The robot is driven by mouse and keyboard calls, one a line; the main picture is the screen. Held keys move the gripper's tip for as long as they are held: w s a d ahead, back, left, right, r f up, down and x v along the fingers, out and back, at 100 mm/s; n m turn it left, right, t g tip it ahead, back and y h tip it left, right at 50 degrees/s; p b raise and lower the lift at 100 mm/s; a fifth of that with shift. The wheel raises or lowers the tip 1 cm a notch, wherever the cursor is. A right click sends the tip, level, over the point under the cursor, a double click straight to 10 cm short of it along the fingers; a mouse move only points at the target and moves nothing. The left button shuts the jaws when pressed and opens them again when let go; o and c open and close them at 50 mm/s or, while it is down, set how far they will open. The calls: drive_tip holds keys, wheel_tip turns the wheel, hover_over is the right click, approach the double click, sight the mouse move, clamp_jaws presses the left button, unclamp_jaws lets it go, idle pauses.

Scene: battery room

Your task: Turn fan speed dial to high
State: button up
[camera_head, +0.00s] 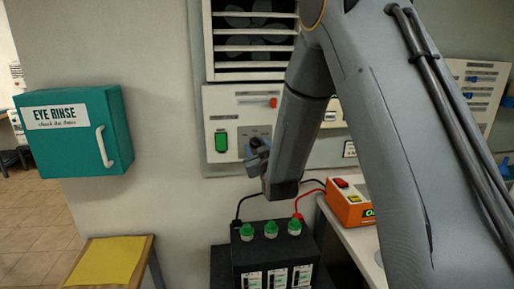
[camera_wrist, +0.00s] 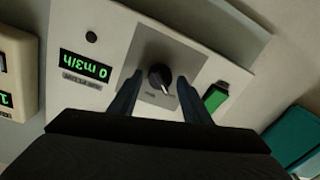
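The fan speed dial (camera_wrist: 160,77) is a small black knob with a pale pointer mark on a grey square plate in the wrist view. My gripper (camera_wrist: 159,84) is open, one finger on each side of the dial, with gaps visible between fingers and knob. How far the fingertips are from the plate is hard to tell. A display (camera_wrist: 84,68) beside the plate reads 0 m3/h, upside down.
A green switch (camera_head: 221,141) is close left of my gripper, also in the wrist view (camera_wrist: 215,97). A louvred vent (camera_head: 252,45) is above. A black battery (camera_head: 273,250) with green caps and an orange charger (camera_head: 350,203) stand below. A teal eye rinse box (camera_head: 75,132) hangs left.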

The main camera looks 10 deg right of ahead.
drive_tip(key=c, duration=0.8)
drive_tip(key=shift+m+b, duration=0.4)
drive_tip(key=shift+b, duration=0.1)
drive_tip(key=m+b, duration=0.3)
drive_tip(key=shift+f, duration=0.2)
drive_tip(key=m+b, duration=0.5)
drive_tip(key=shift+m+t, duration=0.3)
drive_tip(key=m+b, duration=0.5)
drive_tip(key=shift+f+m+h+b, duration=0.1)
drive_tip(key=shift+m+h+b, duration=0.2)
drive_tip(key=shift+m+h, duration=0.1)
drive_tip(key=m+b, duration=0.5)
drive_tip(key=shift+a+m+h, duration=0.1)
drive_tip(key=shift+m+h, duration=0.2)
drive_tip(key=o, duration=1.1)
drive_tip(key=shift+c, duration=0.2)
